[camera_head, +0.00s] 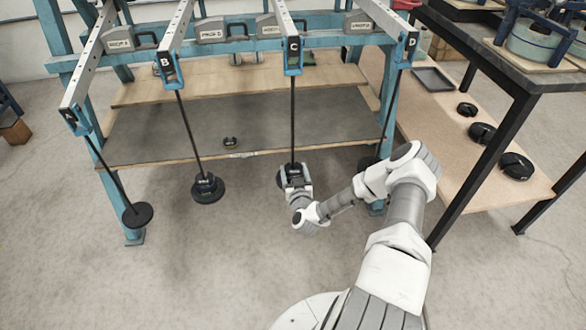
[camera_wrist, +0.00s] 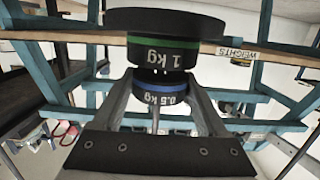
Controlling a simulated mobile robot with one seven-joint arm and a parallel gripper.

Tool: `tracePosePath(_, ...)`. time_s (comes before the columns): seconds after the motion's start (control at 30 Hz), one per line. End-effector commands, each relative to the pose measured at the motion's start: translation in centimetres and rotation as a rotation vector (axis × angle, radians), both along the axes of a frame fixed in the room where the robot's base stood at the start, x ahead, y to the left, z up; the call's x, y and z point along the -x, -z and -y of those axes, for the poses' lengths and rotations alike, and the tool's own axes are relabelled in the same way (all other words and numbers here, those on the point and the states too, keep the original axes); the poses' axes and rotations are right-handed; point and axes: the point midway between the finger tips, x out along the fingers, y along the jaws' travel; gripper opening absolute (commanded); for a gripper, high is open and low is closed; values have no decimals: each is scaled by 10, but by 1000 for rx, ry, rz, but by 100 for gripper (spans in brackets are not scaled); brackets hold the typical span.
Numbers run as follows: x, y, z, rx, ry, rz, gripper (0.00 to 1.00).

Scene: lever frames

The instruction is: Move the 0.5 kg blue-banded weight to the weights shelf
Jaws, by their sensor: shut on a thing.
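The 0.5 kg blue-banded weight (camera_wrist: 160,86) is between my fingers in the wrist view. My gripper (camera_wrist: 160,95) is shut on it. A larger green-banded 1 kg weight (camera_wrist: 163,50) is just beyond it, above it in that picture, with a wide dark disc. In the head view my gripper (camera_head: 293,172) is at the lower end of the rod under lever C (camera_head: 293,60), and mostly hides the weights there. The weights shelf (camera_head: 170,130) is the low board with a grey mat behind the rods. Its "WEIGHTS" label (camera_wrist: 236,52) shows in the wrist view.
A small dark weight (camera_head: 230,142) sits on that shelf, with bare mat around it. Rods hang from levers A, B and D; a weight stack (camera_head: 207,188) hangs under B, a disc (camera_head: 137,215) under A. Several dark weights stand on the right lower board (camera_head: 440,140).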

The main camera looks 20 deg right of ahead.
Motion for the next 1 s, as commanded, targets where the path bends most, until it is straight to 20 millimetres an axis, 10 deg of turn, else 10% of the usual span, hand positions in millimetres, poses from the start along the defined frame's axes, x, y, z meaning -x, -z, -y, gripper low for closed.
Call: tracePosePath(1.0, 45, -1, -14, -1, -1, 2, 2)
